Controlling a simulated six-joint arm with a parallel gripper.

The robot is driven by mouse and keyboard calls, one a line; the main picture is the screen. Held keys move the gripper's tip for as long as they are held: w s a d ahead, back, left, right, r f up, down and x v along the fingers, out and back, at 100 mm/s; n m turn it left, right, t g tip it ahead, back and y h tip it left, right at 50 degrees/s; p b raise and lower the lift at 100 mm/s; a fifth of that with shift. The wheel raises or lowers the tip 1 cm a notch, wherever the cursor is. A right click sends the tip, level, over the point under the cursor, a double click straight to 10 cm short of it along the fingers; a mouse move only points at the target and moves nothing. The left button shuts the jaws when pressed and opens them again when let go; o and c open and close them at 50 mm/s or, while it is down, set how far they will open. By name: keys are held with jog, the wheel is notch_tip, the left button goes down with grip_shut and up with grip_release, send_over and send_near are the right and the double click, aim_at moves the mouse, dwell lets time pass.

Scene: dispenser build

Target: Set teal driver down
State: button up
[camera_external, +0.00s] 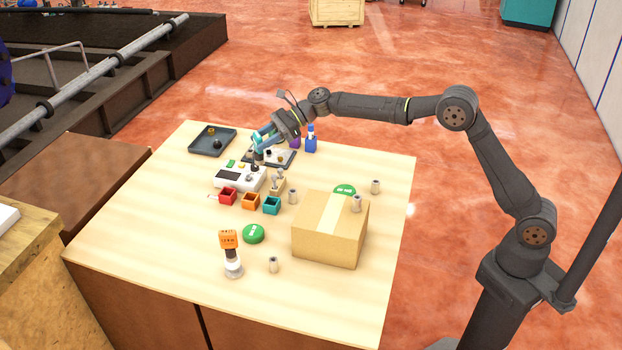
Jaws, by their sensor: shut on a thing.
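The teal driver (263,138) is in my gripper (270,133) at the far middle of the table. Its dark lower end (258,156) points down, just above or at the back of a white device (240,178) with a dark panel. I cannot tell whether the driver touches anything below. My gripper is shut on it and hides part of it.
A blue driver (310,143) and a purple item stand just right of my gripper. An orange driver (229,240) stands at the front. Red, orange and teal bins (271,205), a cardboard box (331,240) and a dark tray (212,148) surround the work area. The table's front left is clear.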

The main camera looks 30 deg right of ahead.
jog(key=d+f+m+t+h, duration=0.1)
jog(key=d+m+t, duration=0.3)
jog(key=d, duration=0.2)
jog(key=shift+s+a+f, duration=0.45)
jog(key=shift+a+f, duration=1.4)
jog(key=shift+f, duration=0.1)
jog(key=shift+s+a+f, duration=0.5)
jog(key=shift+a+f, duration=1.35)
jog(key=shift+f, duration=0.05)
jog(key=shift+s+a+f, duration=0.45)
jog(key=shift+a+f, duration=1.4)
jog(key=shift+f, duration=0.1)
jog(key=shift+f, duration=0.1)
jog(key=o, duration=1.1)
jog(key=shift+f, duration=0.1)
jog(key=shift+c, duration=0.2)
jog(key=shift+d+r, duration=0.15)
jog(key=shift+r, duration=0.1)
jog(key=shift+t, duration=0.3)
jog(key=v, duration=1.1)
jog(key=shift+s+d+r, duration=0.1)
jog(key=shift+d+r, duration=0.05)
jog(key=shift+d, duration=0.15)
